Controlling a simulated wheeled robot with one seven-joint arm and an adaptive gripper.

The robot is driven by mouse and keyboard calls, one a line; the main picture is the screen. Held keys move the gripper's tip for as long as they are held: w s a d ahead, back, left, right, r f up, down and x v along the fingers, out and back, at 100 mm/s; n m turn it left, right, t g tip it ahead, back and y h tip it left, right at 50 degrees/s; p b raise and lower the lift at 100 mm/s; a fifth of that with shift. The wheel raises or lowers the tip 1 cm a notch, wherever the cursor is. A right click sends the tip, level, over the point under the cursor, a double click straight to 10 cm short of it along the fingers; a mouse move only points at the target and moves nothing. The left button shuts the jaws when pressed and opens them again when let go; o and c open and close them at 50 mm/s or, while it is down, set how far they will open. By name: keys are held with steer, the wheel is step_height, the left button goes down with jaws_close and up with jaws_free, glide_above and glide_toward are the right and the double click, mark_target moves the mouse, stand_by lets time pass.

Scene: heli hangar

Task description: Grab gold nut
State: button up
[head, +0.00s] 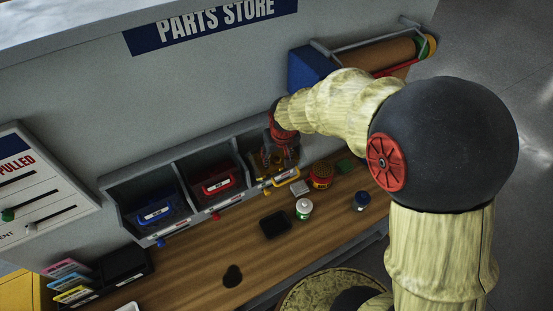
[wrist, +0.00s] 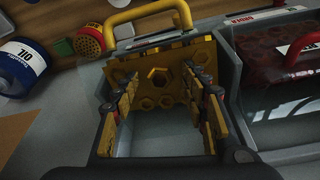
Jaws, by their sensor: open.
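A gold hexagonal nut shape (wrist: 159,78) shows in the wrist view, at the middle of a yellow hex-patterned surface (wrist: 182,64) in the yellow-handled bin. I cannot tell whether it is a loose nut or part of that surface. My gripper (wrist: 160,112) is open, its fingers apart on either side below the nut shape, with nothing between them. In the head view my gripper (head: 281,157) reaches down into the right-hand compartment, above the yellow handle (head: 283,179). The nut itself is too small or hidden to make out there.
The red-handled bin (head: 216,182) and blue-handled bin (head: 158,212) stand to the left, behind grey dividers. On the wooden counter (head: 205,277) are a black tray (head: 274,224), a white-green bottle (head: 304,209), a red-yellow tub (head: 320,176) and a blue bottle (head: 361,200).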

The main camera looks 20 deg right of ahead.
steer(key=shift+c, duration=0.4)
steer(key=c, duration=0.9)
steer(key=shift+w+r, duration=0.1)
